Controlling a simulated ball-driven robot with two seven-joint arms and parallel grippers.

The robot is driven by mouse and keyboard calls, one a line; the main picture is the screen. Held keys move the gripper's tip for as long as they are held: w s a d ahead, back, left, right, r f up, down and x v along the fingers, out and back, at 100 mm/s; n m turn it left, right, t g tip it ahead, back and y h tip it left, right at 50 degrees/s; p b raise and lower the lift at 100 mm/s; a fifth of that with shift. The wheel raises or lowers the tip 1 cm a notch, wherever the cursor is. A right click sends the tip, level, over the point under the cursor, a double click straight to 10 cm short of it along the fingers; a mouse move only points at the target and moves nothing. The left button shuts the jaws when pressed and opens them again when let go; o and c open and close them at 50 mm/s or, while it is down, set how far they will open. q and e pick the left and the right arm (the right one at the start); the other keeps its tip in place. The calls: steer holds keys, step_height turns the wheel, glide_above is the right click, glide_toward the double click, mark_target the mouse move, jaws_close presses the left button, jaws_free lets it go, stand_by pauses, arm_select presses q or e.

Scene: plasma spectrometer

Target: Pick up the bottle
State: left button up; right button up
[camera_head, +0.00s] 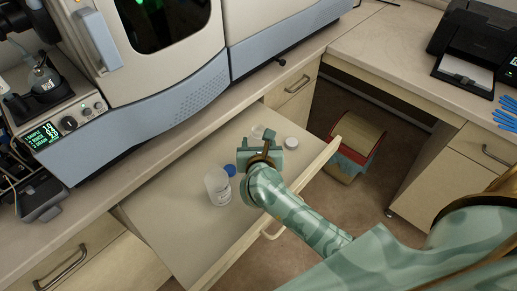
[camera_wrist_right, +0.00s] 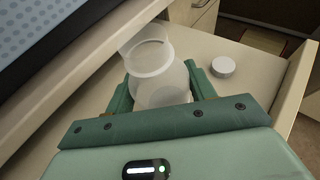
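A translucent white bottle without a lid (camera_wrist_right: 152,60) stands in the open drawer. In the head view its top (camera_head: 258,131) shows just beyond my right gripper, which hides the rest. My right gripper (camera_head: 262,150) is low over the drawer. In the right wrist view its two fingers (camera_wrist_right: 163,90) are apart, one on each side of the bottle; whether they touch it I cannot tell. A second white bottle with a label (camera_head: 218,187) stands in the drawer to the left of my gripper. My left gripper is not in view.
A white cap (camera_head: 291,143) lies right of my gripper. The drawer front (camera_head: 318,165) rises on the right. The large instrument (camera_head: 170,95) stands on the counter behind. The drawer's near left part is clear.

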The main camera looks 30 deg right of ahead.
mark_target(259, 137)
steer(key=shift+c, duration=0.4)
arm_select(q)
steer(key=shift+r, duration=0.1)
arm_select(e)
steer(key=shift+r, duration=0.3)
step_height(259, 137, up, 4)
steer(key=p, duration=0.4)
steer(key=shift+s+a+f, duration=0.1)
steer(key=shift+f, duration=0.05)
arm_select(q)
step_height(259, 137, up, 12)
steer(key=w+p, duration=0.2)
steer(key=p, duration=0.6)
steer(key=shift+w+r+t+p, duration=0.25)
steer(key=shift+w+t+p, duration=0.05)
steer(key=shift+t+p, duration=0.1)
arm_select(e)
steer(key=w+r+v, duration=0.1)
steer(key=r+v, duration=0.1)
steer(key=v, duration=1.4)
steer(key=shift+r, duration=0.35)
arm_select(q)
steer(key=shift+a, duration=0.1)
arm_select(e)
steer(key=shift+w, duration=0.1)
